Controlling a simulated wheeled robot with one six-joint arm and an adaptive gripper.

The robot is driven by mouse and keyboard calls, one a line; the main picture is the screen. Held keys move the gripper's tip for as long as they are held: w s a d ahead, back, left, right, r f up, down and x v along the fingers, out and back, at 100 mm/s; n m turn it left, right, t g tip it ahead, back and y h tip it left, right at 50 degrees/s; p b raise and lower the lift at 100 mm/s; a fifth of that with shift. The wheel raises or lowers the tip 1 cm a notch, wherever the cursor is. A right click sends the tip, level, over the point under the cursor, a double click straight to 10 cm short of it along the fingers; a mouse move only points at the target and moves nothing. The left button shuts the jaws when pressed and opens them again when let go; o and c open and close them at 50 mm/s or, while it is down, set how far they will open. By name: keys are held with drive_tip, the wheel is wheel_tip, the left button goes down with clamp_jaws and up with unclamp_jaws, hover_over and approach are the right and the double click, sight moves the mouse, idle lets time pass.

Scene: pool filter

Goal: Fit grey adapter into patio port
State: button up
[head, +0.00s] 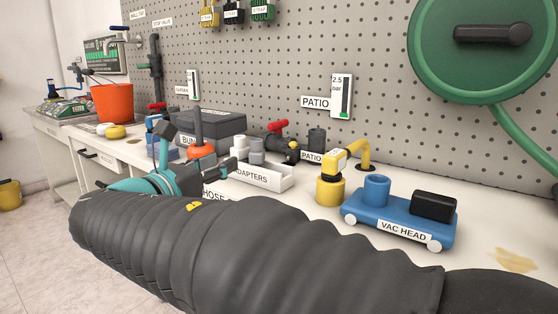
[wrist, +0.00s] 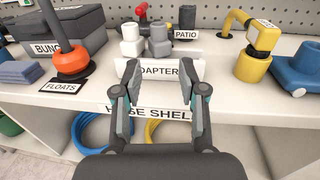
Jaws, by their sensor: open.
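The grey adapter (head: 257,151) stands upright in the white adapters tray (head: 270,180), beside white adapters; it also shows in the wrist view (wrist: 160,42). A dark pipe fitting with a red valve handle (head: 277,126) is behind the tray, near a PATIO label (head: 312,157). A dark upright cylinder (head: 317,138) stands behind that label. I cannot tell which opening is the patio port. My gripper (wrist: 160,82) is open and empty, in front of the tray with its fingers apart. In the head view my arm partly hides it.
An orange-based float (wrist: 72,62) and the grey BUNGS box (wrist: 60,35) stand left of the tray. A yellow fitting (head: 330,190) and the blue vac head (head: 400,220) stand to the right. The shelf edge lies below my gripper, with coiled hoses underneath.

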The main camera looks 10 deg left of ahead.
approach(253, 144)
drive_tip(key=x, duration=0.4)
drive_tip(key=shift+d+f+b, duration=0.2)
drive_tip(key=shift+f+b, duration=0.05)
drive_tip(key=shift+b, duration=0.05)
drive_tip(key=shift+r+b+x, duration=0.15)
drive_tip(key=shift+x, duration=1.4)
drive_tip(key=shift+r+b+x, duration=0.15)
drive_tip(key=shift+x, duration=1.35)
drive_tip(key=shift+a, duration=0.15)
clamp_jaws()
